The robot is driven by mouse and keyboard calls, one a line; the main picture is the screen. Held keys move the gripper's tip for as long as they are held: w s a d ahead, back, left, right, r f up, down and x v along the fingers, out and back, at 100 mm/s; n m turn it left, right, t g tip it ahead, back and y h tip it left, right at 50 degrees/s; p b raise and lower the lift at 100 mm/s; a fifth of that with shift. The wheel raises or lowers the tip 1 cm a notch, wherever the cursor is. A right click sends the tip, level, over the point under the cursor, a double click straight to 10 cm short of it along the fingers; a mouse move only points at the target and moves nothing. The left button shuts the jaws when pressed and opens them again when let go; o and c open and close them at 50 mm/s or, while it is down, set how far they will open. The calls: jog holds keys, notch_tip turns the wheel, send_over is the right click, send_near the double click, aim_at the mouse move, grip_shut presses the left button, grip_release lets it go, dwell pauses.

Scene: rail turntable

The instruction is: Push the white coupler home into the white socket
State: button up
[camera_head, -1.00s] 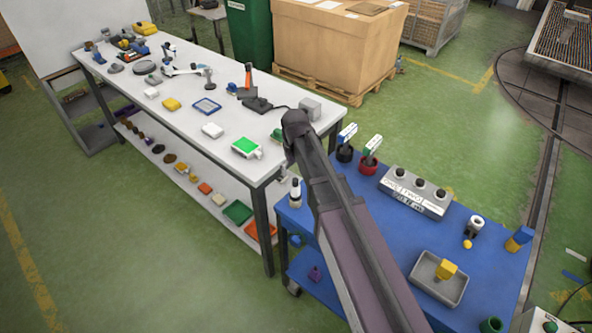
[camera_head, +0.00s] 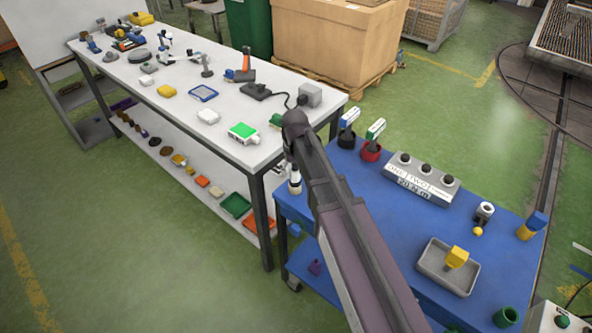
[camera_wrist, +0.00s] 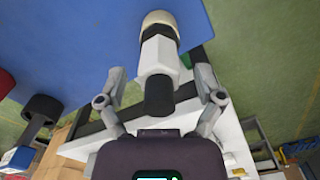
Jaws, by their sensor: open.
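A white-and-black piece stands at the left edge of the blue cart top in the head view (camera_head: 295,181). In the wrist view it is a white faceted body (camera_wrist: 160,57) with a dark grip at the near end, a dark band and a cream rounded far end. I take this to be the white coupler with its socket; I cannot tell where they meet or how deep the coupler sits. My gripper (camera_wrist: 161,78) is open, one finger on each side of the piece, with gaps visible. In the head view my arm hides most of the gripper.
The blue cart (camera_head: 385,215) holds a black cup (camera_head: 346,139), a red cup (camera_head: 371,151), a grey box with black knobs (camera_head: 422,180), and a grey tray (camera_head: 447,280) with a yellow piece. A crowded white table (camera_head: 180,110) stands close on the left.

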jog(key=shift+f+b, duration=0.4)
jog(key=shift+f, duration=0.25)
grip_shut()
